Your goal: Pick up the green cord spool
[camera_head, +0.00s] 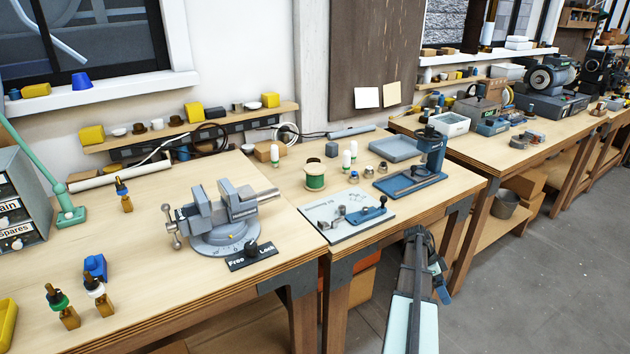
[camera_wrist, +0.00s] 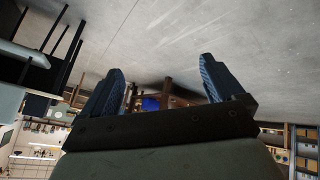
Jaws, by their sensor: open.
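The green cord spool (camera_head: 315,177) stands upright on the second workbench, behind the light grey plate with the blue tool. It has tan ends and green cord around its middle. My gripper (camera_head: 443,288) is in front of the bench edge, over the floor, to the right of and nearer than the spool. In the wrist view my gripper (camera_wrist: 162,85) shows its two blue ridged fingers spread apart with nothing between them. The spool cannot be made out in the wrist view.
White-capped bottles (camera_head: 275,154) stand close around the spool. The grey plate (camera_head: 345,216) lies in front of it, and a grey vise (camera_head: 222,215) stands to its left. A blue upright tool (camera_head: 428,152) and a grey tray (camera_head: 396,148) are to its right.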

